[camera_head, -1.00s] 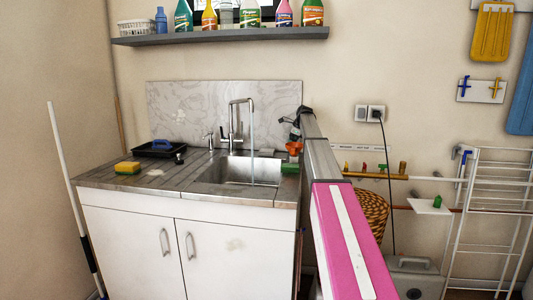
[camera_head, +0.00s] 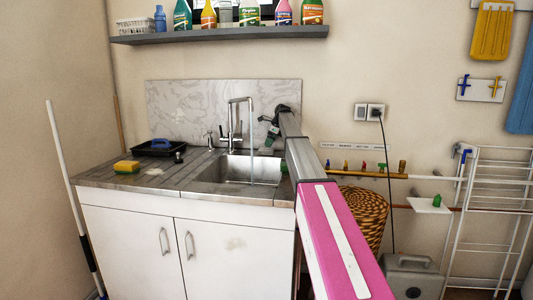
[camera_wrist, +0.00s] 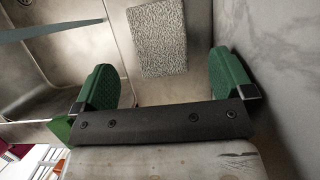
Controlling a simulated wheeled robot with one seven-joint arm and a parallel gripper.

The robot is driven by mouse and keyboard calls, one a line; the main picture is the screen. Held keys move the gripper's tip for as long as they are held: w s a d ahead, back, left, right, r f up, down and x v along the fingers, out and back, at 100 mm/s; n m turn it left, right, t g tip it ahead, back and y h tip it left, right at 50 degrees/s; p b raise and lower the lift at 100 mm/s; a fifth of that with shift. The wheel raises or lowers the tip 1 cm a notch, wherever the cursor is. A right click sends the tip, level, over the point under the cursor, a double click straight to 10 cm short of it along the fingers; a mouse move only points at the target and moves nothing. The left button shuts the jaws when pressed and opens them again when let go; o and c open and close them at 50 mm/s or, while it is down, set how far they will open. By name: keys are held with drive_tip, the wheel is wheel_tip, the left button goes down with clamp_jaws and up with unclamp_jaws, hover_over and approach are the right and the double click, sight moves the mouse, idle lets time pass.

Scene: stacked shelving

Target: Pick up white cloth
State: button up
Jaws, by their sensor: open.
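A pale grey-white textured cloth (camera_wrist: 158,38) lies flat on the metal sink top in the wrist view. It lies below and a little beyond my gripper, between the lines of the two green fingers. My gripper (camera_wrist: 166,80) is open and empty, its fingers wide apart on either side of the cloth's width. In the head view my gripper (camera_head: 269,138) is at the back right of the sink, right of the tap. I cannot make out this cloth there; my arm may hide it.
The tap (camera_head: 235,122) and its spout stand close left of my gripper. The marbled backsplash (camera_head: 190,110) is close behind. The sink basin (camera_head: 235,168) is empty.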

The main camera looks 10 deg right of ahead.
sight(267, 149)
drive_tip(key=x, duration=0.4)
drive_tip(key=shift+a+f, duration=0.15)
drive_tip(key=shift+f, duration=0.25)
drive_tip(key=c, duration=1)
drive_tip(key=shift+r, duration=0.15)
drive_tip(key=shift+s+r, duration=0.15)
drive_tip(key=shift+r, duration=0.35)
wheel_tip(267, 149, up, 6)
drive_tip(key=shift+f, duration=0.25)
drive_tip(key=shift+s+a+r, duration=0.1)
drive_tip(key=shift+s+a, duration=0.95)
drive_tip(key=shift+s, duration=2.05)
drive_tip(key=shift+s+a, duration=1)
drive_tip(key=shift+s, duration=2.15)
drive_tip(key=shift+s+a+r, duration=0.1)
drive_tip(key=shift+s+a, duration=0.95)
drive_tip(key=shift+s, duration=2.05)
drive_tip(key=shift+o, duration=0.4)
